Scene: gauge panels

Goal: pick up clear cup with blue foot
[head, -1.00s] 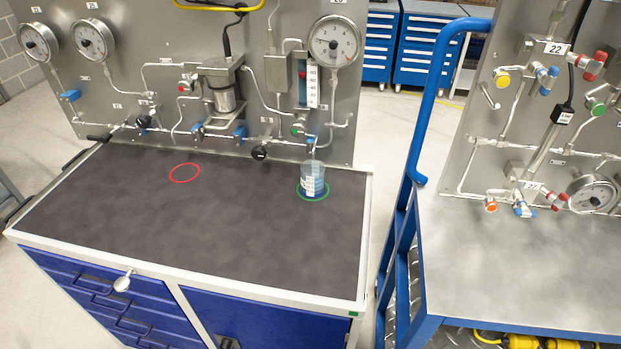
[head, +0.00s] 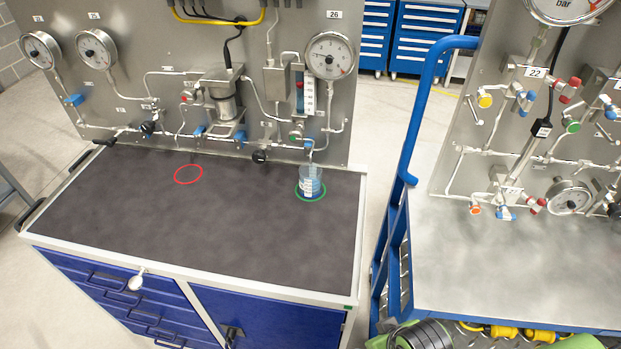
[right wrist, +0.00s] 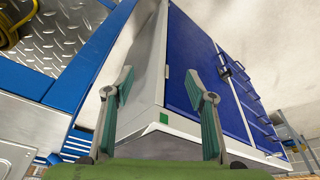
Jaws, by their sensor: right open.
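The clear cup (head: 311,181) stands upright on the dark top of the blue cabinet, at its back right. It has a white scale, and its lower part looks blue. It stands inside a green ring (head: 322,197), beneath a thin outlet of the gauge panel. In the right wrist view, my right gripper (right wrist: 158,88) is open and empty, pointed at the cabinet's corner below its top. The cup is not seen in that view. In the head view, part of my right arm shows low at the bottom edge, well below the cup. My left gripper is not in view.
The cabinet top (head: 250,235) is otherwise clear, with a red ring (head: 188,174) marked on it. The gauge panel (head: 140,45) with pipes and valves rises behind the cup. A blue-railed cart (head: 500,265) stands to the right across a narrow gap.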

